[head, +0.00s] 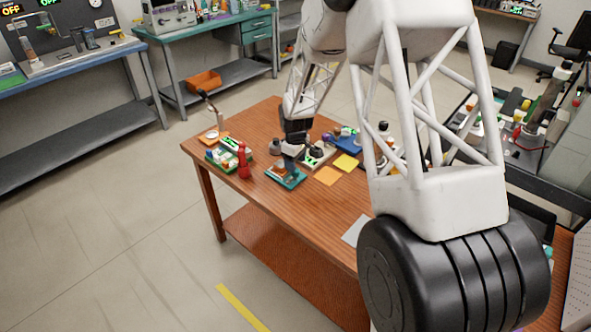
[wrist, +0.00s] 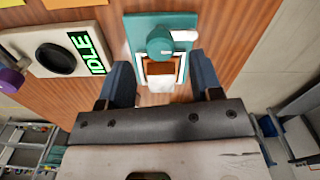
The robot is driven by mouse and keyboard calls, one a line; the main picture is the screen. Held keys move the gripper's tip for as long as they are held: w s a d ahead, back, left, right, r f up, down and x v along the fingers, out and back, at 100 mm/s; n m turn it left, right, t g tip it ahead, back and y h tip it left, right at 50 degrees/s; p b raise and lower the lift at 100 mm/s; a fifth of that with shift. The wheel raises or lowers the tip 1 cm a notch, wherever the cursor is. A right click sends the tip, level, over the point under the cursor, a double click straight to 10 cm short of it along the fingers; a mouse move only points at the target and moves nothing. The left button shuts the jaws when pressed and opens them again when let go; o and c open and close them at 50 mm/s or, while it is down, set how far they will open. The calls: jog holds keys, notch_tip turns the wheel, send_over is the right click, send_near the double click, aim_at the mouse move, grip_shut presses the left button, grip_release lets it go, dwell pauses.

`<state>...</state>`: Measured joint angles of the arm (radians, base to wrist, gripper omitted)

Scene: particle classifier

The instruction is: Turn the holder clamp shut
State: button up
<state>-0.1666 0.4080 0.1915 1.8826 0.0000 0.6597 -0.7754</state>
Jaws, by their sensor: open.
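The holder is a teal plate (wrist: 135,25) on the wooden table, at the top centre of the wrist view; it also shows in the head view (head: 299,182). A round teal knob (wrist: 160,42), apparently the clamp, stands on it with a white mark or lever (wrist: 184,35) to its right. Below the knob, a white-edged frame surrounds a brown square piece (wrist: 160,68). My gripper (wrist: 160,75) is open, with its dark blue fingers on either side of the holder's lower part and nothing visibly gripped. In the head view my gripper (head: 289,160) is over the holder and partly hides it.
A pale device with a dark round opening and a green "IDLE" display (wrist: 83,52) sits left of the holder in the wrist view. In the head view, a red bottle (head: 243,163) stands left of the holder. Yellow (head: 346,162) and orange (head: 328,176) squares lie to its right.

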aim_at(293, 177)
jog(key=shift+f, duration=1.9)
jog(key=c, duration=0.9)
